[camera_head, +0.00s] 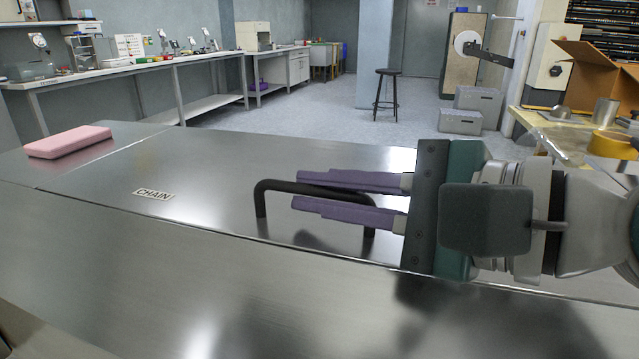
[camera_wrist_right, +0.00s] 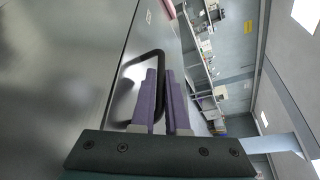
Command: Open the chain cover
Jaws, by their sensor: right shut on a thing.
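The chain cover (camera_head: 110,215) is a flat steel lid with a small "CHAIN" label (camera_head: 153,194); it looks closed, lying level. A black bar handle (camera_head: 262,200) stands up from it. My right gripper (camera_head: 300,190) comes in from the right, its two purple fingers shut on the handle, one on each side of the bar. In the right wrist view, the handle (camera_wrist_right: 137,58) runs up to the purple fingers (camera_wrist_right: 165,90), and part of it is hidden behind them. My left gripper is not in view.
A pink block (camera_head: 68,142) lies on the steel top at the far left. A workbench (camera_head: 160,60) runs along the back wall, and a black stool (camera_head: 387,90) stands on open floor. A cardboard box (camera_head: 595,80) and a yellow tape roll (camera_head: 610,145) sit at the right.

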